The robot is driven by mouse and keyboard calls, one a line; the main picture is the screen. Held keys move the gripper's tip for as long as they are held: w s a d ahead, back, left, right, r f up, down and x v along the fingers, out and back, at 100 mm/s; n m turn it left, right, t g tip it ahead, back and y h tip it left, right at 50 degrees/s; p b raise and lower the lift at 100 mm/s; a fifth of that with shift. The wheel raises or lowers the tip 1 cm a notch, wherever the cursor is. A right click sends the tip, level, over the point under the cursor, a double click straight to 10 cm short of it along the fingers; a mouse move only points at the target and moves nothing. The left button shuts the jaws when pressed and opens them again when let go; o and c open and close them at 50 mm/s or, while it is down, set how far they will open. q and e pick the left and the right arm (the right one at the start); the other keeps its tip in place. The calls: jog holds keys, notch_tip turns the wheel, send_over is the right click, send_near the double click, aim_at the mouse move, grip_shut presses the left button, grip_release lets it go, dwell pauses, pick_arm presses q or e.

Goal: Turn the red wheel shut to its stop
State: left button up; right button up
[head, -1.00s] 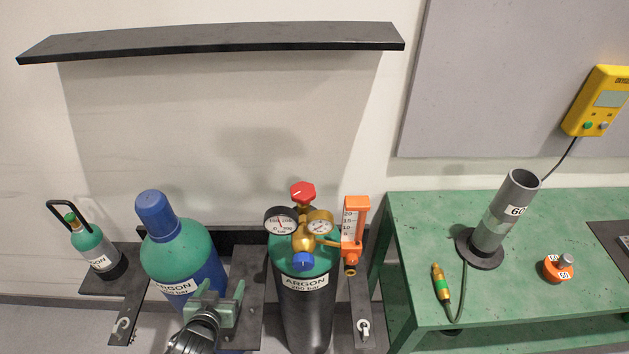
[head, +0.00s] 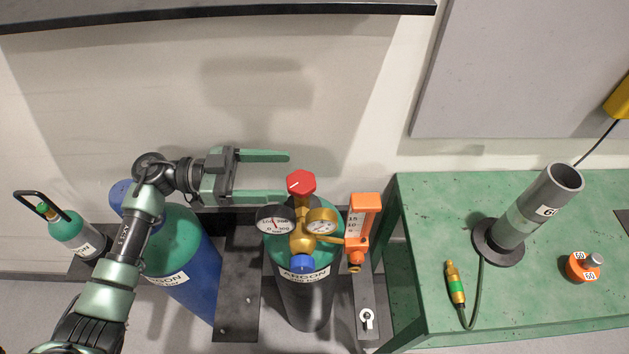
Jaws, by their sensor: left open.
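The red wheel (head: 301,183) sits on top of the brass regulator (head: 302,238) of the black and green argon cylinder (head: 304,298). A white line marks its top. My left gripper (head: 289,175) comes in from the left, level with the wheel. Its two green fingers are apart and point right, with nothing between them. The nearer fingertip ends close to the wheel's left side; I cannot tell whether it touches. The farther finger lies behind and left of the wheel. My right gripper is not in view.
Two round gauges (head: 322,221), a blue knob (head: 302,263) and an orange flow meter (head: 362,218) crowd around the regulator. A blue cylinder (head: 196,262) stands left under my arm. A green bench (head: 420,235) is at right. A dark shelf (head: 200,12) hangs above.

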aim_at(315, 180)
pick_arm(q)
jog(key=d, duration=0.2)
jog(key=d+f, duration=0.1)
jog(key=d, duration=0.2)
jog(key=d+p, duration=0.1)
jog(key=d, duration=0.2)
jog(key=shift+s+f, duration=0.3)
jog(key=shift+f, duration=0.1)
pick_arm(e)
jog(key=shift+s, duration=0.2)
